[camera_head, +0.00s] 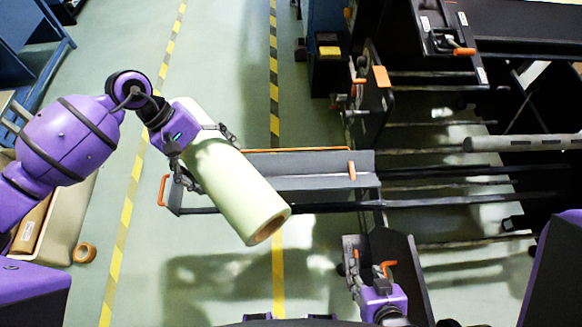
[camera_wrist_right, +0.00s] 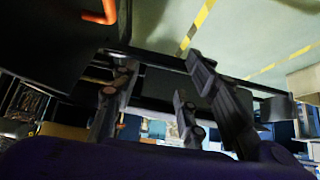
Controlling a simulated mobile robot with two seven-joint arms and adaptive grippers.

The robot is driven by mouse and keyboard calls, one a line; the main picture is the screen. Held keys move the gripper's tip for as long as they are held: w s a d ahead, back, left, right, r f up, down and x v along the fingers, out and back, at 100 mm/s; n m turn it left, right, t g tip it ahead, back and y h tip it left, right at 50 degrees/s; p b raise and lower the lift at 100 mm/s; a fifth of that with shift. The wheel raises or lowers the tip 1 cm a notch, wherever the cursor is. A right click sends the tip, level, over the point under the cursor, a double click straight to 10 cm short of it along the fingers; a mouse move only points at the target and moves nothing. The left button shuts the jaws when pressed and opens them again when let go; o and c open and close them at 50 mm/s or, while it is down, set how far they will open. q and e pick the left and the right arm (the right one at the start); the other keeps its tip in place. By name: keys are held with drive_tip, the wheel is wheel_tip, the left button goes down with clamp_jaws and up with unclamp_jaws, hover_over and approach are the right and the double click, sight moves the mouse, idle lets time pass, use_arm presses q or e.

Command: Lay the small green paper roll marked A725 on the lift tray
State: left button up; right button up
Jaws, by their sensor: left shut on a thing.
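The pale green paper roll (camera_head: 235,190) is in my left gripper (camera_head: 203,155), which is shut around it near its upper end. The roll slants down to the right, and its brown core shows at the lower end. No A725 marking is visible. The grey lift tray (camera_head: 320,164), with orange edging, lies behind the roll, which overlaps its left part in the head view. I cannot tell whether roll and tray touch. My right gripper (camera_head: 371,262) is open and empty beside a dark panel; its spread fingers also show in the right wrist view (camera_wrist_right: 165,92).
A dark machine frame with rods (camera_head: 430,200) fills the right side. Yellow-black floor tape (camera_head: 275,90) runs up the middle. Floor below the tray is clear.

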use_arm(q)
drive_tip(key=w+d+f+n+t+b, duration=0.1)
drive_tip(key=w+n+t+b, duration=0.15)
drive_tip(key=w+n, duration=0.3)
drive_tip(key=w+d+f+n+t+b, duration=0.1)
drive_tip(key=w+d+n+t, duration=0.15)
drive_tip(key=w+n, duration=0.3)
drive_tip(key=shift+t+y, duration=0.3)
drive_tip(key=shift+s+d+f+p, duration=0.25)
drive_tip(key=shift+s+d+f, duration=0.2)
drive_tip(key=shift+d+f, duration=1.7)
drive_tip(key=shift+s+d+f+p, duration=0.25)
drive_tip(key=shift+s+d+f, duration=0.2)
drive_tip(key=shift+d+f, duration=1.7)
drive_tip(key=shift+s+d+f+p, duration=0.25)
drive_tip(key=shift+s+d+f, duration=0.2)
drive_tip(key=shift+d+f, duration=1.7)
drive_tip(key=shift+a, duration=0.1)
use_arm(e)
drive_tip(key=shift+w+d+f, duration=0.3)
drive_tip(key=shift+w+f, duration=0.3)
drive_tip(key=shift+w, duration=0.2)
